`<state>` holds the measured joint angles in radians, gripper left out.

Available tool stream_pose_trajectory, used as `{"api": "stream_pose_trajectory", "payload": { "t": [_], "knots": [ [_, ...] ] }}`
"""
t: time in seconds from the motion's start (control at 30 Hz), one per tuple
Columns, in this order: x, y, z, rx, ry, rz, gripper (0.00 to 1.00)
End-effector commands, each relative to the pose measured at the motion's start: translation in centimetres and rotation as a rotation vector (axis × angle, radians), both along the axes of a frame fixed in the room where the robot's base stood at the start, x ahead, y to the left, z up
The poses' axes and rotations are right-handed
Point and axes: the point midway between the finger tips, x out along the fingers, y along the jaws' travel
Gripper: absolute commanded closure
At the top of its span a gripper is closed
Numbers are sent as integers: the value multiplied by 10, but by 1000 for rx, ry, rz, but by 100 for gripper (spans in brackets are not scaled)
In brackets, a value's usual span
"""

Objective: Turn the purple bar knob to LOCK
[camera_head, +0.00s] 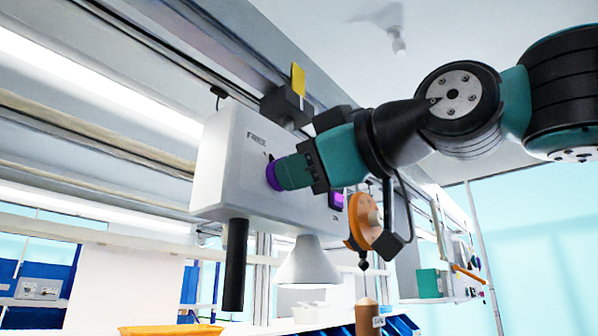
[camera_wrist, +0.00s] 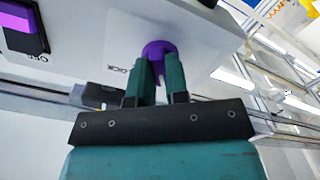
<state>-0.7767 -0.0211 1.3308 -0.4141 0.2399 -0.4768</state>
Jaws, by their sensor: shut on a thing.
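The purple bar knob (camera_head: 273,174) is on the front face of a white box (camera_head: 222,170) in the head view. The word FREE is printed above the knob. My gripper (camera_head: 285,172) reaches the knob from the right and covers most of it. In the wrist view the knob (camera_wrist: 158,49) shows between the two teal fingers of my gripper (camera_wrist: 157,72), which are shut on it. The word LOCK (camera_wrist: 118,69) is printed on the white face to the left of the fingers. The knob's exact pointing direction is hard to tell.
A purple rocker switch (camera_head: 337,200) is on the same box, right of the knob, also in the wrist view (camera_wrist: 22,28). A black cylinder (camera_head: 236,265) and a white cone (camera_head: 308,265) hang below. An orange pulley-like part (camera_head: 362,222) hangs near my wrist.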

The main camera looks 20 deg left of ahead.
Motion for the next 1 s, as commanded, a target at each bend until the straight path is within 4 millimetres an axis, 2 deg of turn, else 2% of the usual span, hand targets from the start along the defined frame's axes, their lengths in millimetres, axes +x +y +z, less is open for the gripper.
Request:
{"api": "stream_pose_trajectory", "payload": {
  "t": [1.0],
  "knots": [
    [-1, 1, 0, 365, 884, -1, 100]
  ]
}}
